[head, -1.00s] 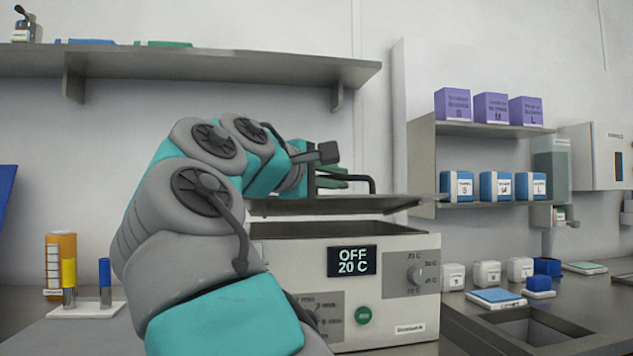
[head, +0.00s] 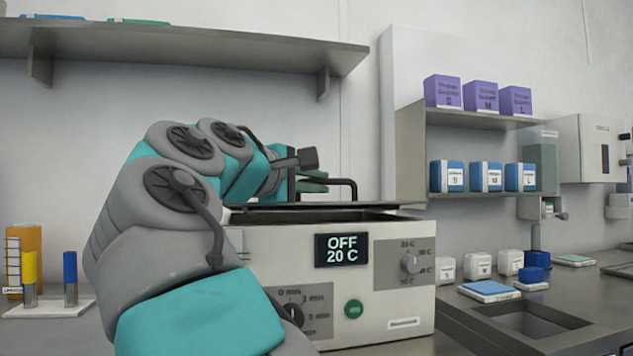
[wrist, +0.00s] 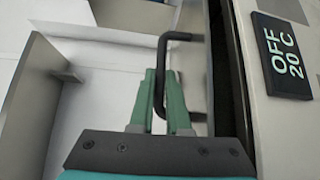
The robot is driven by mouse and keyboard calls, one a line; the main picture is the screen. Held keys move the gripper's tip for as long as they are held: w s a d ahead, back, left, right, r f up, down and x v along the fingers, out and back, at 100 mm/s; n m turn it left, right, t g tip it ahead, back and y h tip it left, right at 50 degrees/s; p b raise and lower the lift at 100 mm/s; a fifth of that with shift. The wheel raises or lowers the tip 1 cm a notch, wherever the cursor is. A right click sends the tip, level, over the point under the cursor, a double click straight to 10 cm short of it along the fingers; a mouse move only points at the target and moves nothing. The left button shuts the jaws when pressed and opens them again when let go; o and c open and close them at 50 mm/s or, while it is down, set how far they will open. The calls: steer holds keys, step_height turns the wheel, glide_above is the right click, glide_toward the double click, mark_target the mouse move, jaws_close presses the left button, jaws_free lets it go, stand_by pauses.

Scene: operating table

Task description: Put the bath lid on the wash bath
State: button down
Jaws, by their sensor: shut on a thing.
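The wash bath (head: 274,262) is a pale box with a display reading OFF 20 C, and it stands on the bench in front of me. Its dark open top shows as a strip along the front rim. The bath lid (head: 378,205) is a thin flat plate with a black bar handle. It is level, close above the bath's top; I cannot tell whether it touches the rim. My gripper (head: 312,181) is shut on the lid's handle. In the wrist view, the green fingers (wrist: 164,101) close around the handle, and a dark gap separates lid (wrist: 194,72) and bath (wrist: 277,125).
A wall shelf (head: 200,50) runs above my arm. A side rack (head: 480,118) with purple and blue boxes stands right of the bath. Small containers and a sink opening (head: 530,322) are on the bench at right. A tube stand (head: 45,309) is at left.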

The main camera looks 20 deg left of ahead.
steer(key=shift+f+b, duration=0.8)
steer(key=shift+f, duration=0.25)
stand_by(0.9)
steer(key=c, duration=0.8)
jaws_free()
steer(key=v, duration=0.8)
steer(key=shift+p, duration=0.3)
